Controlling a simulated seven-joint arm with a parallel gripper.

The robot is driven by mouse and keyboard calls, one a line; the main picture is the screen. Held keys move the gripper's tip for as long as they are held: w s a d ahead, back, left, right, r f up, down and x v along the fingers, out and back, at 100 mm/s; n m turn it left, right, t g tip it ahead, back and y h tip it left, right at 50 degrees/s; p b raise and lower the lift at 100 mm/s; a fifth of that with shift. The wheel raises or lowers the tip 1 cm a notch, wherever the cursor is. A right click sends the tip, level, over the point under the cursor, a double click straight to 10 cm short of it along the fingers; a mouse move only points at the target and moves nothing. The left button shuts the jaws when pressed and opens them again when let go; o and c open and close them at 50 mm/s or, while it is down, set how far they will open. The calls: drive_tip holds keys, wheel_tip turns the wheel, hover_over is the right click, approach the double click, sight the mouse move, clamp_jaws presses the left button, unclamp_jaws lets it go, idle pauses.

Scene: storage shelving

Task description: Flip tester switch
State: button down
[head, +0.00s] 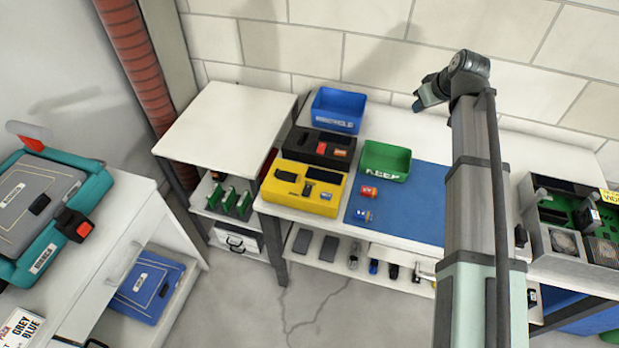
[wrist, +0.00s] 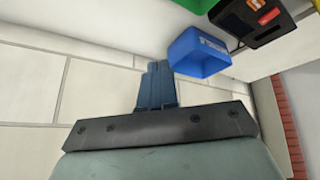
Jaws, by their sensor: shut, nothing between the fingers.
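A black box (head: 308,147) with a small orange-red part on its top stands on the white table, behind a yellow box (head: 315,200) with dark slots. I cannot tell which of these is the tester, and no switch lever is clear. The black box also shows at the upper right of the wrist view (wrist: 236,22), with orange and red parts on it. My gripper (head: 420,103) is up near the back wall, right of the boxes and apart from them. Its blue fingers (wrist: 156,68) are together and empty.
A blue bin (head: 337,109) stands behind the black box and a green bin (head: 386,160) to its right. A blue mat (head: 405,210) holds two small parts. A grey case with green boards (head: 575,215) is at the right. A teal case (head: 50,210) sits at the left.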

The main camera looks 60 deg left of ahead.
drive_tip(key=s+a+n+g+h, duration=0.1)
drive_tip(key=s+a+n+h, duration=0.15)
drive_tip(key=s, duration=0.65)
drive_tip(key=s+a+n+h, duration=0.1)
drive_tip(key=s+n, duration=0.2)
drive_tip(key=s, duration=0.6)
drive_tip(key=n+h, duration=0.3)
drive_tip(key=n, duration=0.2)
hover_over(308, 187)
drive_tip(key=shift+w+a+m+y, duration=0.1)
drive_tip(key=shift+m+y, duration=0.15)
drive_tip(key=shift+f, duration=0.1)
wheel_tip(308, 187, down, 14)
drive_tip(key=shift+f, duration=0.15)
drive_tip(key=shift+s+d+r, duration=0.25)
drive_tip(key=shift+s+d, duration=0.25)
